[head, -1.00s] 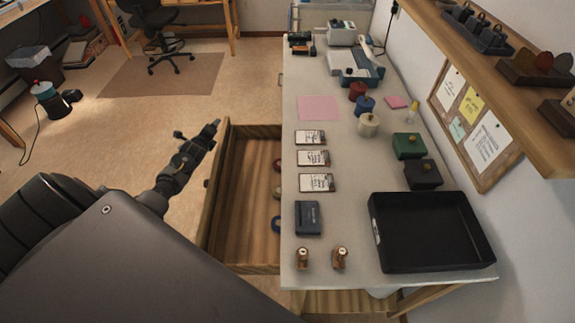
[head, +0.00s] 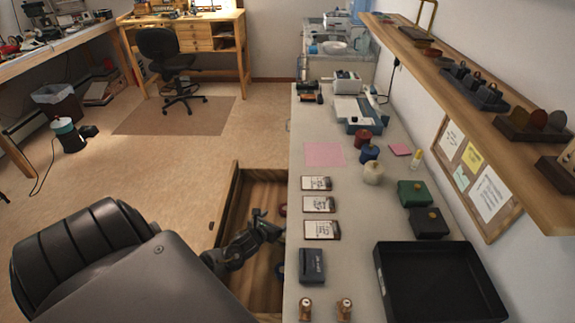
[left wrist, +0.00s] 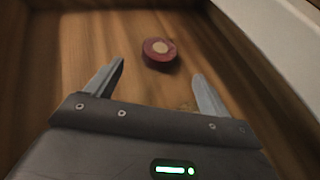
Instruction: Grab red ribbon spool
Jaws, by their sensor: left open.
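The red ribbon spool (left wrist: 160,53) lies on the wooden drawer floor in the left wrist view, dark red with a pale tan centre. In the head view a small part of it (head: 282,210) shows in the open drawer, close to the table edge. My left gripper (head: 270,222) is inside or just above the drawer, reaching toward the table side. In the left wrist view its two fingers (left wrist: 159,72) are apart and empty, with the spool ahead of them, roughly centred in the gap. My right gripper is not in view.
The open drawer (head: 231,205) has wooden walls. A blue spool (head: 279,270) lies nearer in it, partly hidden by the table edge. The tabletop (head: 340,255) overhangs the drawer's right side and holds cards, ribbon-coloured boxes, and a black tray (head: 383,285).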

